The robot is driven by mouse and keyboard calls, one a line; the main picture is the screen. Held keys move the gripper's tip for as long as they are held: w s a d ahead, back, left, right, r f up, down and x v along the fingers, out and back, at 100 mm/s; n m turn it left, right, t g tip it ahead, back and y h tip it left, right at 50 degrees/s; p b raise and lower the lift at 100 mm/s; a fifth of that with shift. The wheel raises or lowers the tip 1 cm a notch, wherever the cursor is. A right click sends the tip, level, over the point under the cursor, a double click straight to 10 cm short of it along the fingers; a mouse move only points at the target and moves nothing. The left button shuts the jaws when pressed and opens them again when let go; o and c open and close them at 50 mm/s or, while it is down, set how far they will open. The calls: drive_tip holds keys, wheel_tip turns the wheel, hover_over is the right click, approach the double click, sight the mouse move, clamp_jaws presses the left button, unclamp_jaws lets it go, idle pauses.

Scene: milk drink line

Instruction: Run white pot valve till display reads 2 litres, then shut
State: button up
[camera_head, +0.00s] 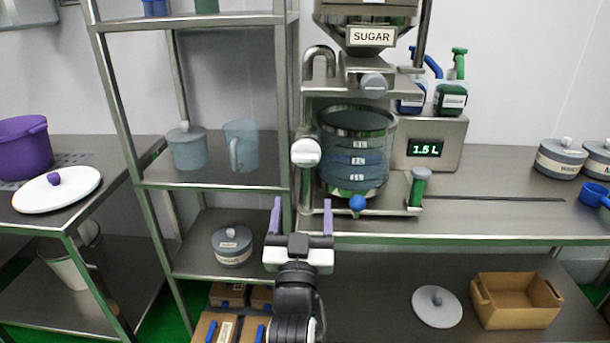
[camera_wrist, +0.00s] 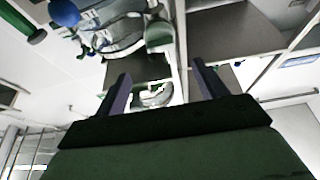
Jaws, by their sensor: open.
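The dispenser's clear pot (camera_head: 352,150) stands on a steel stand, with several level labels on its front. A round white valve knob (camera_head: 305,152) is at its left side. The display (camera_head: 425,149) at right reads 1.5 L. A blue ball knob (camera_head: 357,203) is at the pot's lower front and also shows in the wrist view (camera_wrist: 64,12). My gripper (camera_head: 301,208) is open and empty, its purple fingers pointing up below the white knob, apart from it in the picture. Both fingers show spread in the wrist view (camera_wrist: 160,85).
A SUGAR hopper (camera_head: 371,37) is above. A steel shelf rack (camera_head: 215,183) with a jug stands close at left. The counter (camera_head: 480,210) right of the dispenser is mostly clear.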

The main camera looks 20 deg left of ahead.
sight(305, 161)
drive_tip(key=p+x, duration=0.4)
drive_tip(key=x, duration=0.5)
drive_tip(key=shift+w+a+r, duration=0.15)
drive_tip(key=shift+w+r, duration=0.1)
drive_tip(key=shift+r, duration=0.1)
drive_tip(key=shift+x, duration=0.75)
drive_tip(key=shift+f, duration=0.1)
drive_tip(key=c, duration=0.9)
